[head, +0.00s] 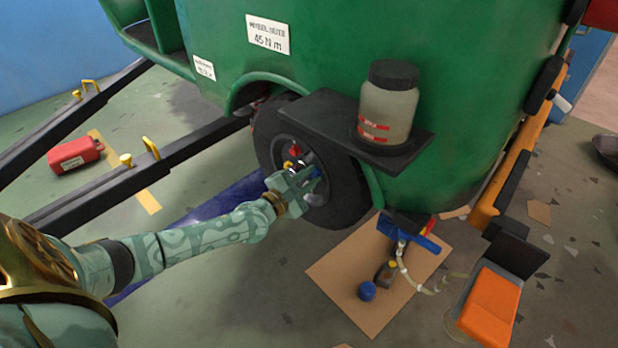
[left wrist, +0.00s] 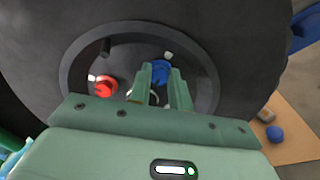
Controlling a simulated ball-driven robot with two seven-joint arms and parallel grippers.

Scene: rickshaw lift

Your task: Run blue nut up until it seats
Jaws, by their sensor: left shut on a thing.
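The blue nut (left wrist: 161,72) sits at the wheel hub, between the fingertips of my left gripper (left wrist: 163,82). The gripper is shut on it. In the head view my left gripper (head: 309,180) reaches the hub of the black wheel (head: 348,196) from the left, and a bit of blue shows at its tips. A red nut (left wrist: 106,86) is on the hub to the left of the gripper. A yellow nut (head: 288,165) shows beside it in the head view. The fingers partly cover the blue nut, and its seating face is hidden. My right gripper is not in view.
A black shelf (head: 310,110) with a capped jar (head: 388,108) juts out above the wheel. Below lies a cardboard sheet (head: 345,285) with a jack-like blue tool (head: 420,238) and a blue cap (head: 367,291). An orange box (head: 490,305) stands right. A red can (head: 75,155) lies left.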

